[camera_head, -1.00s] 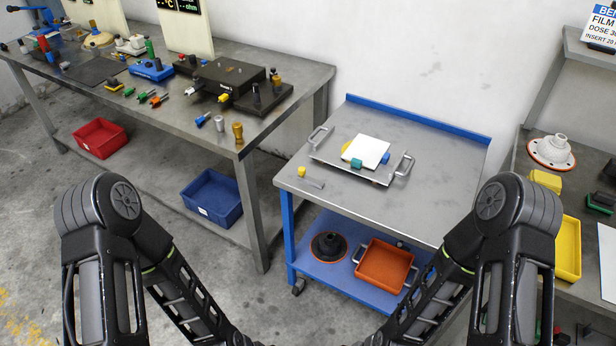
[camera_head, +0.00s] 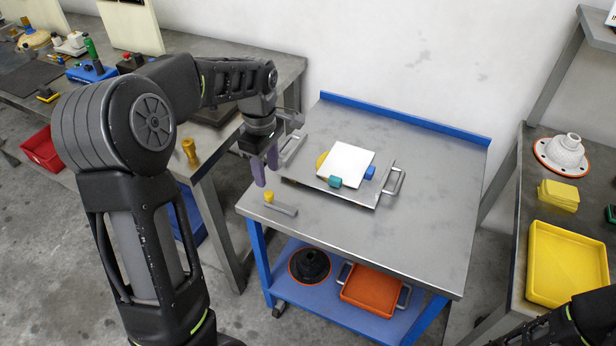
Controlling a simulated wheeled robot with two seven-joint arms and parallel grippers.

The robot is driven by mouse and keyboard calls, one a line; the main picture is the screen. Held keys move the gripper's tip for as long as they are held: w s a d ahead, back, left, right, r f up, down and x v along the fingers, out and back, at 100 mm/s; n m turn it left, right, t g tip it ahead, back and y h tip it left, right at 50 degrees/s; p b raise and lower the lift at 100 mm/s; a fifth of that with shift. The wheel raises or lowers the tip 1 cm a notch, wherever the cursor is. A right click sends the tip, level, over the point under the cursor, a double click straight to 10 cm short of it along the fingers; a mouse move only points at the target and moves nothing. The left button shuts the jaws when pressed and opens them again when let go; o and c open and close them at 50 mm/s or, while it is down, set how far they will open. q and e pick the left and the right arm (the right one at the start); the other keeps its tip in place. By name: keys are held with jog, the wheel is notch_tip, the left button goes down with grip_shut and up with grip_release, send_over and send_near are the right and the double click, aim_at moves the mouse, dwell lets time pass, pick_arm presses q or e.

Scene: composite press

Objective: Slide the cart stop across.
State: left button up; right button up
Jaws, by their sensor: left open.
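The cart stop (camera_head: 283,208) looks like a small grey bar with a yellow knob (camera_head: 269,196) at one end. It lies on the cart top near its front left corner. My left gripper (camera_head: 266,175) is open and empty, with its purple fingers pointing down. In the picture it is just above and left of the yellow knob, apart from it. The cart (camera_head: 390,235) has a grey metal top with a blue back rim. My right gripper is out of view; only part of my right arm shows at the bottom right.
A metal tray (camera_head: 386,192) with handles sits on the cart, carrying a white plate (camera_head: 346,164) and small coloured blocks. An orange bin (camera_head: 372,291) is on the lower shelf. Workbenches stand left and right. The cart top's right side is clear.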

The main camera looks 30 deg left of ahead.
aim_at(269, 193)
pick_arm(q)
jog(key=shift+s+r, duration=0.2)
jog(key=shift+f, duration=0.1)
jog(key=shift+f+p, duration=0.5)
jog(key=shift+f, duration=3.45)
jog(key=shift+c, duration=0.4)
grip_shut()
